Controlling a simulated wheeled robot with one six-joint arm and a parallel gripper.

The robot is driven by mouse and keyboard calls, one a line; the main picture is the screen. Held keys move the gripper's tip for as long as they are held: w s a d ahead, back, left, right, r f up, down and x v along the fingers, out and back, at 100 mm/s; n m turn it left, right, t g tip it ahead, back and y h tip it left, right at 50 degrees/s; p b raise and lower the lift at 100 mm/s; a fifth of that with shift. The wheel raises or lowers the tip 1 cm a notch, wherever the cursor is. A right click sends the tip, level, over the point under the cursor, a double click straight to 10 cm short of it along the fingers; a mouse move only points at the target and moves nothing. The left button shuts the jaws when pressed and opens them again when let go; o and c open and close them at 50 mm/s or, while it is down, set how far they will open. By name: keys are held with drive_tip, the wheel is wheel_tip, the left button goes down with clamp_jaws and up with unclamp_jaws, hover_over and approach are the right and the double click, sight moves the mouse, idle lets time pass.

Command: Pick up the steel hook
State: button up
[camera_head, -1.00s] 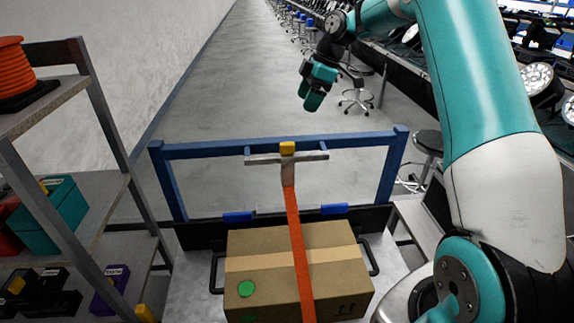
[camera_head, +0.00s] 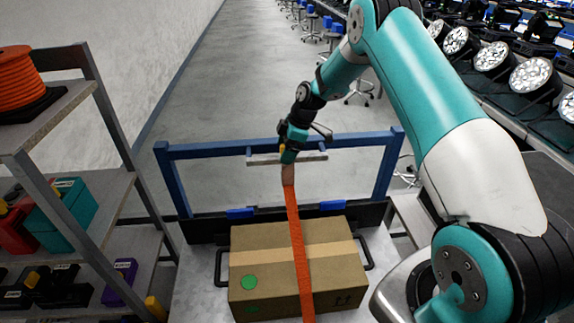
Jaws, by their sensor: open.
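The steel hook (camera_head: 312,157) is a grey flat bar with a brownish middle part, at the upper end of an orange strap (camera_head: 298,240). It lies level with the top rail of the blue frame. My gripper (camera_head: 288,155) is over the middle of the hook and hides part of it, including most of its yellow top. The jaws are open. I cannot tell whether they touch the hook or stand around it.
A cardboard box (camera_head: 265,275) lies under the strap on a cart with a blue frame (camera_head: 205,151). A shelf (camera_head: 70,110) with an orange cable spool (camera_head: 18,72) stands at left. Several par cans (camera_head: 530,75) line the right.

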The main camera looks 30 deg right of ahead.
drive_tip(key=shift+a+f, duration=0.1)
drive_tip(key=shift+f, duration=0.25)
drive_tip(key=c, duration=1.3)
drive_tip(key=shift+w+r, duration=0.1)
drive_tip(key=shift+c, duration=0.2)
